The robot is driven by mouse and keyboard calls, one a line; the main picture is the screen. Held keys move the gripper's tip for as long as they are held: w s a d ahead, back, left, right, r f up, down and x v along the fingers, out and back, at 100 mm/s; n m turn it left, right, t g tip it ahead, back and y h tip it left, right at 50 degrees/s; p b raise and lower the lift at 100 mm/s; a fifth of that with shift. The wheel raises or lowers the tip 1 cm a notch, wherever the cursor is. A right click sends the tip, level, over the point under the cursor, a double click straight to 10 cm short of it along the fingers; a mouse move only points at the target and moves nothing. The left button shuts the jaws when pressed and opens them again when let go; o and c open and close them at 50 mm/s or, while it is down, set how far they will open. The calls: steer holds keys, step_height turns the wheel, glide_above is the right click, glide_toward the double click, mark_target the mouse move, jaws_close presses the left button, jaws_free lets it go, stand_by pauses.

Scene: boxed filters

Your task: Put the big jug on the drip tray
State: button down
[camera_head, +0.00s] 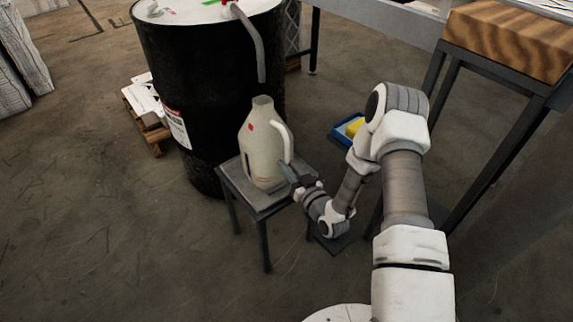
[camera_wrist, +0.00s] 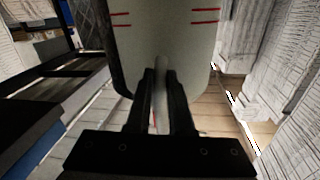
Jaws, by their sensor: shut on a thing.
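The big jug (camera_head: 260,160) is cream-coloured, with a red mark near its neck and a loop handle on its right side. It is upright at the small dark stand (camera_head: 229,178); I cannot tell whether its base touches the top. My gripper (camera_head: 289,172) reaches it from the right and is shut on the handle. In the wrist view the fingers (camera_wrist: 163,78) close around the pale handle, with the jug body (camera_wrist: 165,35) and its red lines behind. I cannot surely identify the drip tray; a flat dark piece (camera_head: 338,241) lies on the floor below my arm.
A black drum (camera_head: 180,85) stands behind the jug, with a grey spout pipe (camera_head: 254,50) hanging above it. A blue tray (camera_head: 341,132) with a yellow thing in it is behind my arm. A tall table (camera_head: 500,65) stands at right.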

steer(key=c, duration=0.8)
jaws_free()
steer(key=shift+s, duration=0.1)
